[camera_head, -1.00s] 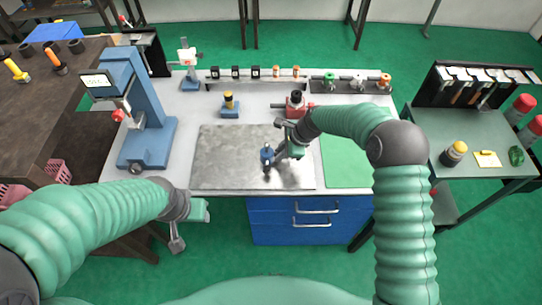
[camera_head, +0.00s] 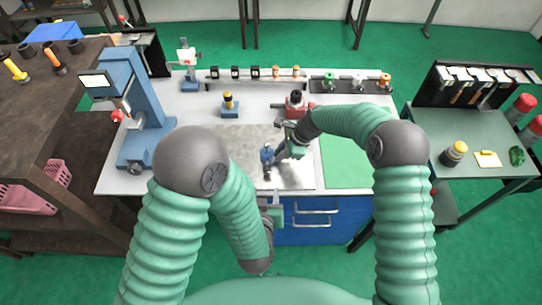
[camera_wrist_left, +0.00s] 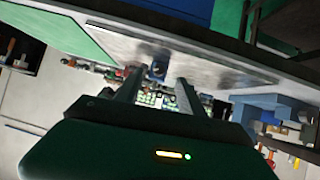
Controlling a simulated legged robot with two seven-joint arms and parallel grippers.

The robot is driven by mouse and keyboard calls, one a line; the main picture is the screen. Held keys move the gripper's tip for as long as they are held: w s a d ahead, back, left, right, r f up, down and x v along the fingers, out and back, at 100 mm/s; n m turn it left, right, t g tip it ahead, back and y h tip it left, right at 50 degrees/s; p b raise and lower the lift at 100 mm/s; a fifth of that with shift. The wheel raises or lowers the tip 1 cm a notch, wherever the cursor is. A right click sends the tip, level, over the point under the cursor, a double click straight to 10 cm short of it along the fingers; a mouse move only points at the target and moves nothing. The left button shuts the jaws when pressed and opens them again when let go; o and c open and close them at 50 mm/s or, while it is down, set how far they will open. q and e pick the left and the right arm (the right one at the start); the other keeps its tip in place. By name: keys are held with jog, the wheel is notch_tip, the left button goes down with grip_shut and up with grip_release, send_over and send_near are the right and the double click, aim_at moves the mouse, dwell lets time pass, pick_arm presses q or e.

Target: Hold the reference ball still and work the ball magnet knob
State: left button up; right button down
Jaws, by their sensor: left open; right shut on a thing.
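A small blue piece (camera_head: 267,155) with a dark lower end is at my right gripper (camera_head: 277,155), over the grey steel plate (camera_head: 222,150). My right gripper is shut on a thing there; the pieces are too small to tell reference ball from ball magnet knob. My left gripper (camera_head: 271,203) is at the bench's front edge, lower than the right one and apart from it, partly hidden by its own arm. In the left wrist view its two fingers (camera_wrist_left: 158,92) stand apart and empty, with a small blue piece (camera_wrist_left: 157,70) beyond them.
A blue column instrument (camera_head: 150,90) stands on the left of the bench. A red block with a black top (camera_head: 295,103) and a blue block with a yellow-black top (camera_head: 229,104) stand behind the plate. A green mat (camera_head: 346,160) lies to the right.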

aim_at(267, 172)
pick_arm(q)
jog(key=shift+t+y, duration=0.5)
jog(key=shift+t, duration=0.4)
jog(key=x, duration=1)
jog(key=shift+s+d+f, duration=0.1)
jog(key=shift+d, duration=0.1)
grip_shut()
dwell(0.4)
